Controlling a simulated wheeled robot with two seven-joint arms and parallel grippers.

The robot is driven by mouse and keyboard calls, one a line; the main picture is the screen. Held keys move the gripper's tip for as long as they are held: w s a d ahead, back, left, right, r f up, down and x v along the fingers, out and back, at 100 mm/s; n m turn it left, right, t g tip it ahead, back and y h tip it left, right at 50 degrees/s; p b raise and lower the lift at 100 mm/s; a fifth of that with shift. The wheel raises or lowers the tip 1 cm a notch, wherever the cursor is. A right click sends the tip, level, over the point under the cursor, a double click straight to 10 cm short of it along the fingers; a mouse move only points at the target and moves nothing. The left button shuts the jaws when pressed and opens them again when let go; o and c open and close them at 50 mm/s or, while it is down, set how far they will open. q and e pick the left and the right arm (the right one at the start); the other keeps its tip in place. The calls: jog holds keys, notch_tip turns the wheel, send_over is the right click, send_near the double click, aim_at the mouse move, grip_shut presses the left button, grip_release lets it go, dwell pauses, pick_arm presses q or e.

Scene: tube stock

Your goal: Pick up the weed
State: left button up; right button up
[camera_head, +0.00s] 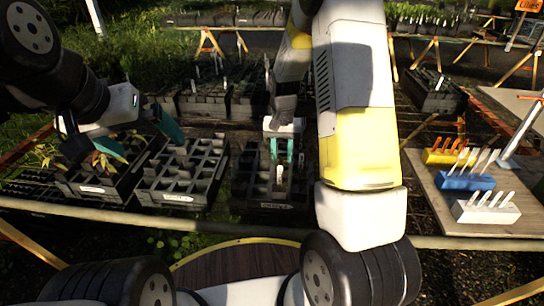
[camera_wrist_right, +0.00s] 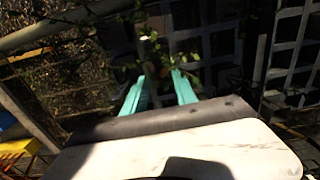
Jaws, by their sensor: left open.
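I cannot tell for sure which plant is the weed. Small green leaves (camera_wrist_right: 150,42) show in the right wrist view, beyond the fingertips, over a dark tray grid. Reddish-green seedlings (camera_head: 42,156) stand in the far left tray in the head view, close to my left gripper. My left gripper (camera_head: 140,137) is open, its teal fingers wide apart above the left trays. My right gripper (camera_head: 282,150) points down over the middle tray; its teal fingers also show in the right wrist view (camera_wrist_right: 160,88), apart with nothing visibly held between them.
Dark cell trays (camera_head: 180,175) line the bench, with a pale front rail (camera_head: 150,218). My right arm hides part of the bench.

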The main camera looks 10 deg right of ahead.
aim_at(281, 161)
jog(key=f, duration=0.3)
jog(key=shift+w+f, duration=0.2)
jog(key=shift+f, duration=0.15)
grip_shut()
jog(key=shift+r, duration=0.1)
